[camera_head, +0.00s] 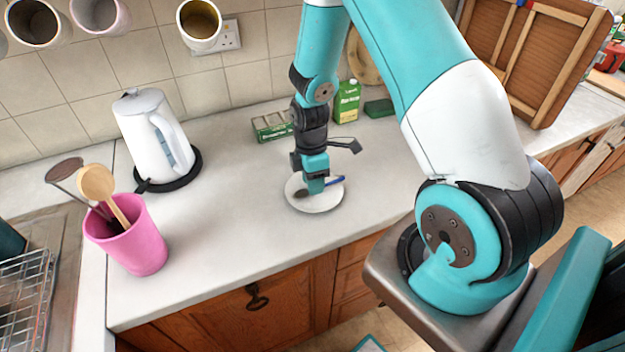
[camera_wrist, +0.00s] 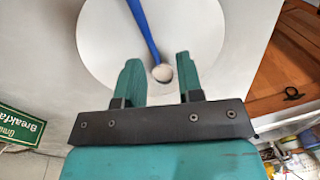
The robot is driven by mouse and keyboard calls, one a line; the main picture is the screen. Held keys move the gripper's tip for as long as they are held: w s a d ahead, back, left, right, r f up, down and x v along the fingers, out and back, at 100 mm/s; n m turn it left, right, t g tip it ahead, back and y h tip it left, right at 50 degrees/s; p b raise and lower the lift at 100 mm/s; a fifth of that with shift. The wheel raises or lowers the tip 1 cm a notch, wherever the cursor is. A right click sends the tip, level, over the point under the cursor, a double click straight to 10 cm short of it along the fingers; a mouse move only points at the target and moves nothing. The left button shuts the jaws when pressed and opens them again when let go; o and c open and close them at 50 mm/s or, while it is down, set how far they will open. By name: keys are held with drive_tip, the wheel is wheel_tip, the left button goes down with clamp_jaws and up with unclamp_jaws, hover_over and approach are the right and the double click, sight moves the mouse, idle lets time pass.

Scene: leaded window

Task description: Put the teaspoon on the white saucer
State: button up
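The teaspoon has a blue handle (camera_wrist: 143,28) and a small pale bowl (camera_wrist: 162,73). It lies over the white saucer (camera_wrist: 98,45) in the wrist view. In the head view the saucer (camera_head: 318,208) rests on the worktop, and the blue handle (camera_head: 336,181) shows near its right rim. My gripper (camera_head: 315,190) points down over the saucer. In the wrist view my gripper's teal fingers (camera_wrist: 160,70) stand apart, with the bowl between them and a gap on each side. The gripper hides part of the spoon in the head view.
A white kettle (camera_head: 152,140) and a pink utensil pot (camera_head: 128,238) stand to the left. A green box (camera_head: 272,126) and a green carton (camera_head: 346,100) are behind the saucer. Mugs (camera_head: 199,22) hang above. The worktop (camera_head: 235,225) between pot and saucer is clear.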

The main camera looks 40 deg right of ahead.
wheel_tip(320, 180, up, 12)
drive_tip(key=w+b, duration=0.2)
drive_tip(key=s+a+r+m+t+y, duration=0.1)
drive_tip(key=s+a+r+m, duration=0.1)
drive_tip(key=s+a+r, duration=0.4)
drive_tip(key=s+a+r+m+y, duration=0.1)
drive_tip(key=s+a+r, duration=0.1)
drive_tip(key=a+r, duration=0.35)
drive_tip(key=s+a+r+m+y, duration=0.1)
drive_tip(key=s+a+r+m, duration=0.1)
drive_tip(key=s+a, duration=0.7)
drive_tip(key=shift+s+a+r+m+y, duration=0.3)
drive_tip(key=shift+s+m, duration=0.4)
drive_tip(key=shift+s, duration=0.4)
